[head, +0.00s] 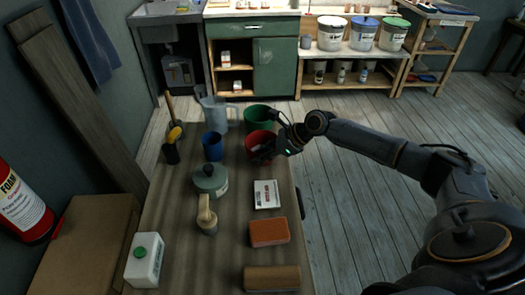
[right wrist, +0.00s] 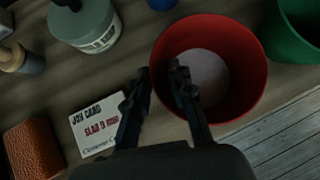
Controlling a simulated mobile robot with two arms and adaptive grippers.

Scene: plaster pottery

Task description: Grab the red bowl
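The red bowl (head: 254,140) stands upright on the table's right side in the head view. It fills the upper right of the right wrist view (right wrist: 245,72), with a pale round patch on its inside bottom. My right gripper (head: 270,139) is over the bowl. In the right wrist view its fingers (right wrist: 158,76) are apart, one outside the bowl's left rim and one over the inside. I cannot tell whether either finger touches the rim. My left gripper is in neither view.
A green bucket (head: 259,117) stands right behind the bowl. A blue cup (head: 213,147) and a lidded jar (head: 210,181) are to its left.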

